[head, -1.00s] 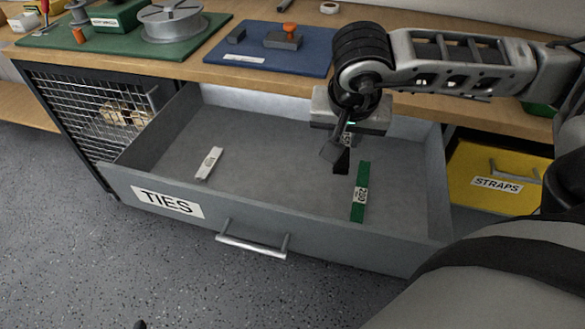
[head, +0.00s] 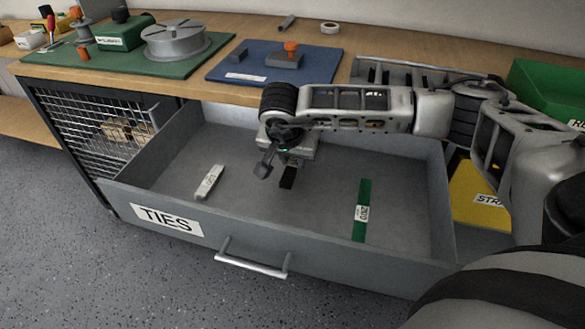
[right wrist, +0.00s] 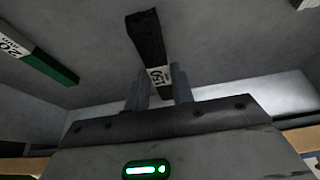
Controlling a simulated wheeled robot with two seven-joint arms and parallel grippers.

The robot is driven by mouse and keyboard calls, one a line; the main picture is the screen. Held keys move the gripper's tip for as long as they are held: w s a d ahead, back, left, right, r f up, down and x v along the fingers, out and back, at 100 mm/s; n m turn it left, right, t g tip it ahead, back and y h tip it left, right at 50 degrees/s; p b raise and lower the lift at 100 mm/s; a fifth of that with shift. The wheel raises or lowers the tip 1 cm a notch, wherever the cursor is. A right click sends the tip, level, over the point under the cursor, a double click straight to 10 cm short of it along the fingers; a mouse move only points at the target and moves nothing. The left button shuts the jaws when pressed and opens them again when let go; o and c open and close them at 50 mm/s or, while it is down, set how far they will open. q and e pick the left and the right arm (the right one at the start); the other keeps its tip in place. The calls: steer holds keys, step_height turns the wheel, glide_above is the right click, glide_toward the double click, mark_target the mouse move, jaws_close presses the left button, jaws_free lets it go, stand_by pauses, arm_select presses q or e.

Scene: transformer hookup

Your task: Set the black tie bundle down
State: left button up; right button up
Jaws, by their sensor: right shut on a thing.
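The black tie bundle (head: 288,178) is in my right gripper (head: 278,172), inside the open grey drawer labelled TIES (head: 167,219). In the right wrist view the black bundle (right wrist: 148,40) carries a white label reading 150, and the fingers of the right gripper (right wrist: 158,88) are shut on it near that label. I cannot tell whether the bundle touches the drawer floor. A white tie bundle (head: 209,182) lies on the drawer floor to the left. A green tie bundle (head: 362,210) lies to the right. My left gripper is not in view.
The drawer floor is clear between the white and green bundles. The workbench (head: 185,86) overhangs the back of the drawer, with a blue mat (head: 255,73) and a green mat (head: 75,58) on it. A yellow STRAPS drawer (head: 475,210) is at the right.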

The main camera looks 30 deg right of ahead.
mark_target(292, 166)
steer(key=shift+f, duration=1.6)
steer(key=o, duration=1)
steer(key=shift+f, duration=0.1)
steer(key=shift+r, duration=0.25)
steer(key=v, duration=1)
steer(key=shift+r+p, duration=0.2)
steer(key=shift+p, duration=0.2)
steer(key=shift+s+a+r, duration=0.15)
steer(key=shift+a+r, duration=0.1)
steer(key=shift+r, duration=0.4)
